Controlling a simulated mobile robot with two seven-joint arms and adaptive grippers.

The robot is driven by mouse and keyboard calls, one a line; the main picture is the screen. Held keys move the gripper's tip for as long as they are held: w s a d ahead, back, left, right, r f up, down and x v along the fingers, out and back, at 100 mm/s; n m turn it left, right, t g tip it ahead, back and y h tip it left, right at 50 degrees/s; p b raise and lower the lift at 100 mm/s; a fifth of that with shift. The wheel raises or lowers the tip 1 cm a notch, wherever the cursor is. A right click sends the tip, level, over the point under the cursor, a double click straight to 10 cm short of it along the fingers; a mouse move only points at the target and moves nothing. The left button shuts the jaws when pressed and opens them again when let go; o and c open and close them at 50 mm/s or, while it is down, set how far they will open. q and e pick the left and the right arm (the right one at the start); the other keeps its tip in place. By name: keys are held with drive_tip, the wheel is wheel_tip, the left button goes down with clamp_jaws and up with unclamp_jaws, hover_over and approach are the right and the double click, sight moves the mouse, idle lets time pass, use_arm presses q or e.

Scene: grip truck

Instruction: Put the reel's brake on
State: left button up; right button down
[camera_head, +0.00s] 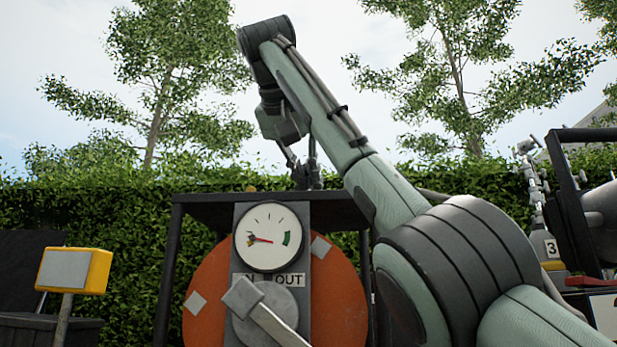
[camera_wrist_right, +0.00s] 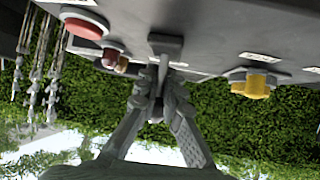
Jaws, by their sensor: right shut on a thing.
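The reel (camera_head: 340,300) is a large orange disc behind a grey upright post, inside a dark frame. A round gauge (camera_head: 268,238) and IN and OUT labels are on the post. A grey lever with a square end (camera_head: 243,297) sits on a round hub below. My right gripper (camera_head: 306,178) is at the top of the frame, pointing down. In the right wrist view my right gripper (camera_wrist_right: 158,108) is shut on a thin grey lever (camera_wrist_right: 163,70) that rises from a slot in the grey panel. I cannot read its label. My left gripper is not in view.
The panel carries a red button (camera_wrist_right: 82,25), small dark red and brown knobs and a yellow knob (camera_wrist_right: 256,85) near the lever. A yellow box (camera_head: 75,270) on a post stands at left. Another framed machine (camera_head: 565,210) stands at right. A hedge is behind.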

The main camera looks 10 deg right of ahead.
drive_tip(key=shift+w+d+r, duration=0.1)
drive_tip(key=shift+r, duration=0.1)
idle(0.4)
drive_tip(key=c, duration=1.6)
unclamp_jaws()
drive_tip(key=shift+c, duration=0.2)
drive_tip(key=shift+f, duration=0.15)
drive_tip(key=shift+f, duration=0.1)
